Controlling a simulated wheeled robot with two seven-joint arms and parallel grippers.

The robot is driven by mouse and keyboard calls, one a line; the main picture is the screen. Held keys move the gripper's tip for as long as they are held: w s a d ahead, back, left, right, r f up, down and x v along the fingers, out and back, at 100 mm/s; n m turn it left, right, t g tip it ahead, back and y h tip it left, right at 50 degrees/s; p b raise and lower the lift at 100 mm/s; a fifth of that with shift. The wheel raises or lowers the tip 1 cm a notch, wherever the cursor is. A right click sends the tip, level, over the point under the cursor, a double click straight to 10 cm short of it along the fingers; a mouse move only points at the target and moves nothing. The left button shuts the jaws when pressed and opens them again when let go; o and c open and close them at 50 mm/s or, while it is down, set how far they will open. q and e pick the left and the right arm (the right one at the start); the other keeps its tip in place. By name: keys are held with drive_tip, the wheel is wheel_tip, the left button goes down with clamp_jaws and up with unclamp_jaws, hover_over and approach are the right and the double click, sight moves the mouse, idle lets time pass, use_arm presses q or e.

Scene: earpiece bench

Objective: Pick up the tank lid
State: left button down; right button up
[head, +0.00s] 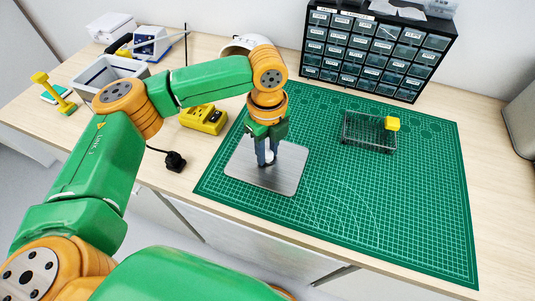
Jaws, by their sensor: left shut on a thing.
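The tank lid looks to be the flat grey metal plate (290,165), with a small pale knob near its middle. It is over the left part of the green cutting mat; I cannot tell if it touches the mat. My left gripper (267,160) points down from above and is shut on the knob, which its fingers partly hide. A grey open-topped box (83,84), perhaps the tank, stands at the back left of the bench. My right gripper is not in view.
The green mat (400,210) is clear at front right. A dark wire rack (368,133) with a yellow block (391,123) stands on it. A drawer cabinet (378,50) is behind. A yellow device (203,119) and a black plug (175,161) lie left of the mat.

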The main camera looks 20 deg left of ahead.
use_arm(q)
drive_tip(key=s+a+r, duration=0.9)
drive_tip(key=s+r, duration=0.1)
drive_tip(key=r, duration=0.2)
drive_tip(key=shift+a+r, duration=0.15)
drive_tip(key=shift+a, duration=0.15)
